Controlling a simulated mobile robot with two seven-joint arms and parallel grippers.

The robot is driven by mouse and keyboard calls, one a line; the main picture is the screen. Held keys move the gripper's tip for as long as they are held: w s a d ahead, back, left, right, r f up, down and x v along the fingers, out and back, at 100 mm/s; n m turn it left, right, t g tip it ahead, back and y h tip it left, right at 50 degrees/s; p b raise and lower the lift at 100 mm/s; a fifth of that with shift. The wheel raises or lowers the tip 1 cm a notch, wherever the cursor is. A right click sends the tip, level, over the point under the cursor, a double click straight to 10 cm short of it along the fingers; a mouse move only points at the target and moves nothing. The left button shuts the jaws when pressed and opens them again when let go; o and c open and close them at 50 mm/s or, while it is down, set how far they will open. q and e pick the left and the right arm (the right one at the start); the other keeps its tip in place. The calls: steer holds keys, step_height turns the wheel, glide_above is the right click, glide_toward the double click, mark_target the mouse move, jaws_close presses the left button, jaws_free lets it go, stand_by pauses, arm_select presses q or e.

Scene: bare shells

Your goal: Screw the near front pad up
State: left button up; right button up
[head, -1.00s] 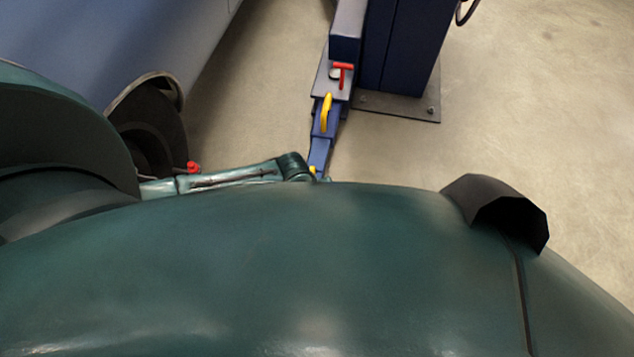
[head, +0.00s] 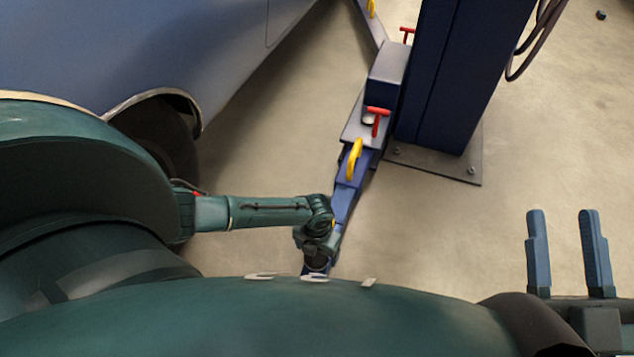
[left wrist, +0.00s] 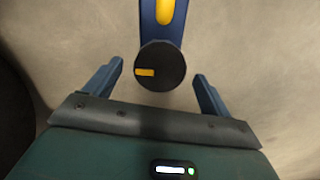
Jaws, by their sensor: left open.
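The near front pad (left wrist: 168,60) is a round black disc with a yellow mark, at the end of the blue lift arm (left wrist: 149,25) in the left wrist view. My left gripper (left wrist: 158,69) is open, its two blue fingers on either side of the pad in that picture, with a gap at each side. I cannot tell whether the fingertips are level with the pad. In the head view my left gripper (head: 317,262) points down over the blue lift arm (head: 345,195), and the pad is hidden. My right gripper (head: 563,213) is open and empty over bare floor.
A dark blue lift post (head: 435,80) stands on a bolted base plate (head: 440,167). The lift arm carries a yellow handle (head: 354,158) and a red T-handle (head: 376,117). A blue-grey car (head: 190,45) fills the upper left.

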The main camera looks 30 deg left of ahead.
arm_select(q)
steer(key=shift+f+b, duration=0.5)
steer(key=shift+f, duration=0.85)
arm_select(e)
steer(key=shift+w+d+r+n+t+y, duration=0.15)
steer(key=shift+r+n+t+y, duration=0.15)
steer(key=shift+r+n+y, duration=0.75)
arm_select(q)
steer(key=shift+c, duration=0.3)
steer(key=c, duration=0.9)
